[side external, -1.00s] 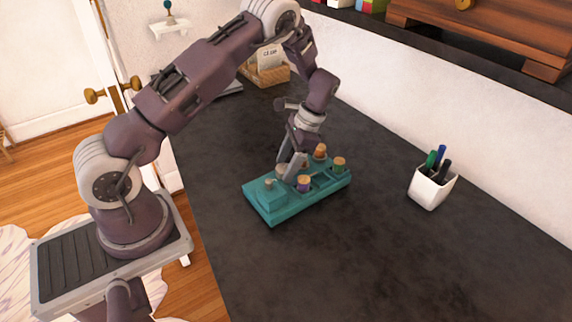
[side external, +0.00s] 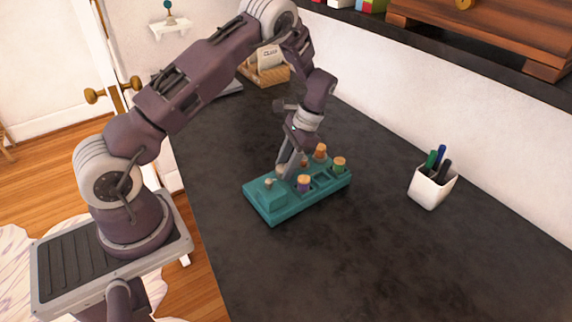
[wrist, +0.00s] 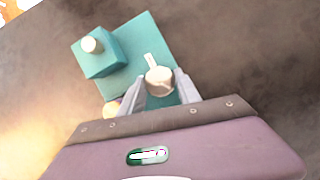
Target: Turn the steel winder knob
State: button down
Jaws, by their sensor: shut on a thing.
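The teal winder box (side external: 262,210) sits on the dark worktop. The steel winder knob (wrist: 158,82) is a pale round cap with a short bar pointing up and slightly left in the wrist view. My gripper (wrist: 160,78) reaches down over the box, its two fingers on either side of the knob and shut on it. In the side view my gripper (side external: 289,168) largely hides the knob. A smaller pale knob (wrist: 90,44) stands on the raised block at the box's end; it also shows in the side view (side external: 268,183).
Purple (side external: 303,183), orange (side external: 320,151) and green (side external: 339,163) spools stand in the box close to my gripper. A white pen cup (side external: 431,187) stands to the right. A wooden card box (side external: 268,75) is behind. The worktop in front is clear.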

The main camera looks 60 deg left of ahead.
jog(key=n, duration=0.2)
jog(key=n+h, duration=0.1)
jog(key=n, duration=0.1)
jog(key=shift+a+h, duration=0.1)
jog(key=shift+h, duration=0.2)
jog(key=n, duration=0.2)
jog(key=n+h, duration=0.1)
jog(key=n, duration=0.1)
jog(key=shift+a+h, duration=0.1)
jog(key=shift+h, duration=0.2)
jog(key=shift+n+t, duration=0.3)
jog(key=shift+n, duration=0.1)
jog(key=c, duration=0.9)
grip_release()
jog(key=shift+o, duration=0.2)
jog(key=shift+r, duration=0.1)
